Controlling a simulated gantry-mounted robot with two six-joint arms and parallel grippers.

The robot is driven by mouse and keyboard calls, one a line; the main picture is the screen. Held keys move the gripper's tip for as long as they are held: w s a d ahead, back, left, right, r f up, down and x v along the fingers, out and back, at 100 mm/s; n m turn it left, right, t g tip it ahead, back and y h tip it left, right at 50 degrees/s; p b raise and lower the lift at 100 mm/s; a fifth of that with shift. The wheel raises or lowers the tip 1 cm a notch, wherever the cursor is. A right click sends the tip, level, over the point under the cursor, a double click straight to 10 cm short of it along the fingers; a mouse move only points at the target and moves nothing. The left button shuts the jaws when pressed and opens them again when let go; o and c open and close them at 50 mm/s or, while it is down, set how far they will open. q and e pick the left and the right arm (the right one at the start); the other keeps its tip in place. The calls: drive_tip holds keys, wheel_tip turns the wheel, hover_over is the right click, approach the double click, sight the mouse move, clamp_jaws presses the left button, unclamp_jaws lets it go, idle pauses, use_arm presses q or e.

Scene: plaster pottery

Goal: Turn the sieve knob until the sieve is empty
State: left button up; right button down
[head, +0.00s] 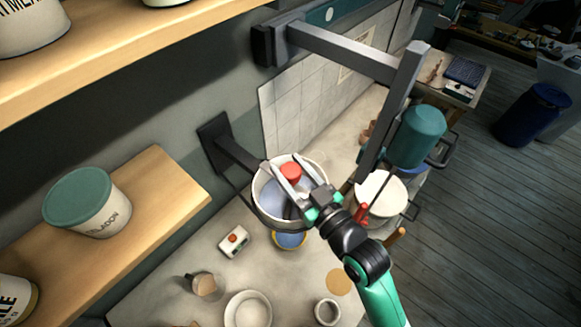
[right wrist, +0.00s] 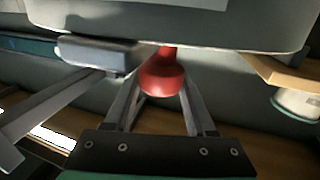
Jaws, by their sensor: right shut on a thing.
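The sieve (head: 268,215) is a round, pale-rimmed vessel on a dark wall bracket, in the middle of the head view. Its inside looks blue-grey; how much it holds I cannot tell, as my gripper covers part of it. The red knob (head: 291,172) shows between the fingers of my right gripper (head: 288,164). In the right wrist view the knob (right wrist: 162,74) is a rounded red grip between the two fingers, which are shut on it. My left gripper is not in view.
A yellow-rimmed blue bowl (head: 290,241) shows below the sieve. A small box with a red button (head: 234,240), a cup (head: 205,286) and a white bowl (head: 248,310) stand on the worktop. Shelves with tubs (head: 87,203) line the left. A grey bracket (head: 345,52) crosses above.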

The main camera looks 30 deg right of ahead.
drive_tip(key=shift+a+r+m+h+p, duration=0.1)
drive_tip(key=shift+m+h+p, duration=0.2)
drive_tip(key=shift+h, duration=0.2)
drive_tip(key=shift+m+h, duration=0.5)
drive_tip(key=shift+h, duration=0.3)
drive_tip(key=m+h+b, duration=0.2)
drive_tip(key=shift+f+h, duration=0.25)
drive_tip(key=shift+h, duration=0.15)
drive_tip(key=shift+r+m+h, duration=0.15)
drive_tip(key=shift+m+h, duration=0.15)
drive_tip(key=shift+h, duration=0.3)
drive_tip(key=shift+r+m+g+h+p, duration=0.2)
drive_tip(key=shift+m+g+h+p, duration=0.2)
drive_tip(key=shift+m+h+p, duration=0.55)
drive_tip(key=shift+f+h, duration=0.15)
drive_tip(key=shift+h, duration=0.3)
